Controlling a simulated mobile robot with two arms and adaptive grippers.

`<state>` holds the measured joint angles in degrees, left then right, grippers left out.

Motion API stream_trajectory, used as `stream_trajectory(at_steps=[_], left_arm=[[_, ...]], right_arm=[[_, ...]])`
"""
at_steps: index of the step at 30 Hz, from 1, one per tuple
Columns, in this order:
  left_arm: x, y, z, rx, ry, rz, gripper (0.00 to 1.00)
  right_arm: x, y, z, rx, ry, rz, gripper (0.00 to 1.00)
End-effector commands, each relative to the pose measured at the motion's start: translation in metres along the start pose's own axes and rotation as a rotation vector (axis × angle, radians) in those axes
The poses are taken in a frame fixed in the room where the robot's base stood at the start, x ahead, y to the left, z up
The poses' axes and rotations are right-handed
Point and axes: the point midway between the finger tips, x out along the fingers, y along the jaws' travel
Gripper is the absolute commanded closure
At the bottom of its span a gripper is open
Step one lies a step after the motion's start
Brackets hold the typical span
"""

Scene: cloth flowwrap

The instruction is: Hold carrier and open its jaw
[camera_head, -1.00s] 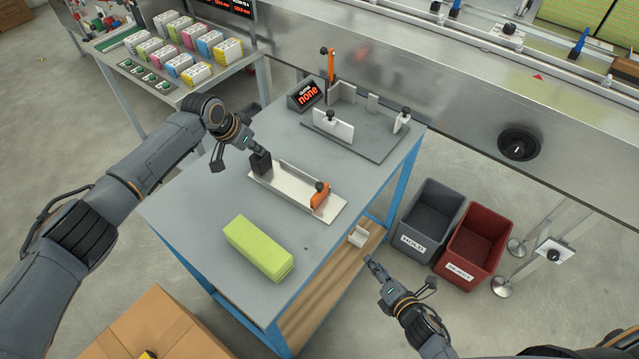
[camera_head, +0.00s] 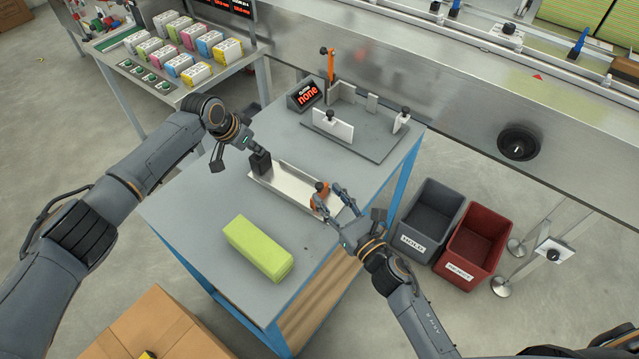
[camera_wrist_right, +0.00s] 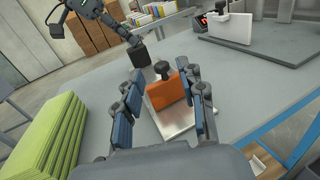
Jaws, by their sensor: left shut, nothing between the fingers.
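The carrier is a shallow silver tray (camera_head: 285,184) on the grey table, with a black block (camera_head: 261,163) at its left end. An orange jaw (camera_wrist_right: 166,92) with a black knob (camera_wrist_right: 162,69) stands at its right end; it also shows in the head view (camera_head: 318,197). My left gripper (camera_head: 253,148) is shut at the top of the black block; I cannot tell whether it touches. My right gripper (camera_wrist_right: 167,84) is open, its blue-padded fingers on either side of the orange jaw in the picture, apart from it.
A green folded cloth stack (camera_head: 258,249) lies on the table (camera_head: 200,190) in front of the carrier. A fixture plate (camera_head: 372,145) with white blocks and a small display (camera_head: 306,96) stand at the back. Grey (camera_head: 428,215) and red (camera_head: 474,240) bins stand right of the table.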

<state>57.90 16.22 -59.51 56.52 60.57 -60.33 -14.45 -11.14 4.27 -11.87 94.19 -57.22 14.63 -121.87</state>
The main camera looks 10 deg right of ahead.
Motion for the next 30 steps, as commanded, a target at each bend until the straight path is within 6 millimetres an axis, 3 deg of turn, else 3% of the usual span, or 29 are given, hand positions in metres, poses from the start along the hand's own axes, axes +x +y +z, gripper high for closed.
stream_trajectory(at_steps=[3,9,20,26,30], left_arm=[[0.005,0.002,0.008,-0.002,-0.017,0.004,1.0],[0.005,0.001,0.008,-0.002,-0.017,0.003,1.0],[0.005,0.001,0.008,-0.002,-0.017,0.003,1.0],[0.005,0.001,0.008,-0.002,-0.017,0.003,1.0],[0.005,0.001,0.008,-0.002,-0.017,0.003,1.0]], right_arm=[[0.023,0.0,0.0,0.0,0.0,0.0,0.6],[0.044,0.0,-0.001,0.002,0.001,0.0,0.6],[0.049,0.0,-0.002,0.002,0.002,-0.001,0.6],[0.049,0.0,-0.001,0.002,0.002,-0.001,0.99],[0.049,0.0,-0.001,0.002,0.002,0.0,1.0]])
